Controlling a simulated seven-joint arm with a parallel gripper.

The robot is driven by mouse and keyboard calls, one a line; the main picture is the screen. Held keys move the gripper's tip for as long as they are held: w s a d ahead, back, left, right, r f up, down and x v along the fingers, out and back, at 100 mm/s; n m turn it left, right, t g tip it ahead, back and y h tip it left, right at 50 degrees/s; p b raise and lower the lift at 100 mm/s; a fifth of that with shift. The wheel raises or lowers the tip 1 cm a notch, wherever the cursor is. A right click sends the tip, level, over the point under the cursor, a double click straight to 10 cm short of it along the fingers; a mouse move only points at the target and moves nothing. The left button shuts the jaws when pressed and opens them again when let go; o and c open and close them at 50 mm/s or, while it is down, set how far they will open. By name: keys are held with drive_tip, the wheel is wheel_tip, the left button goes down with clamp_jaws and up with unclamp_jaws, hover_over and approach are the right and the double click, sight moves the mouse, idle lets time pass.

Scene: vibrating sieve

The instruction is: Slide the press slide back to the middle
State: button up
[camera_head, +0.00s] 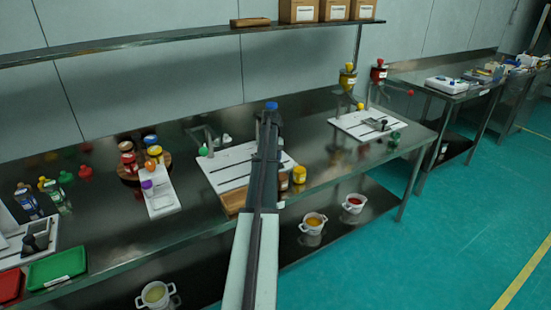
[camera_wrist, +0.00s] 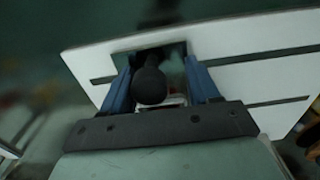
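In the wrist view, a black round-topped knob (camera_wrist: 151,84), which looks like the press slide's handle, stands at a dark rectangular opening in a white slotted board (camera_wrist: 235,36). My gripper (camera_wrist: 162,82) has its blue fingers apart, one on each side of the knob. Gaps seem to show beside the knob, and firm contact cannot be made out. In the head view, a white board with dark slots (camera_head: 223,161) lies mid-bench, partly covered by my arm. The gripper's fingers and the knob are not clear there.
Amber jars (camera_head: 299,174) stand right of the board, and a wooden tray (camera_head: 233,201) lies at its front. A white strip with bottles (camera_head: 160,202) is to the left. Another white board (camera_head: 350,123) with a black part lies to the right. A shelf (camera_head: 180,44) runs above.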

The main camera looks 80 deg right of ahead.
drive_tip(key=shift+w+a, duration=2.65)
drive_tip(key=shift+a, duration=0.05)
drive_tip(key=shift+o, duration=0.3)
drive_tip(key=o, duration=0.7)
drive_tip(key=shift+r, duration=0.1)
wheel_tip(320, 180, up, 9)
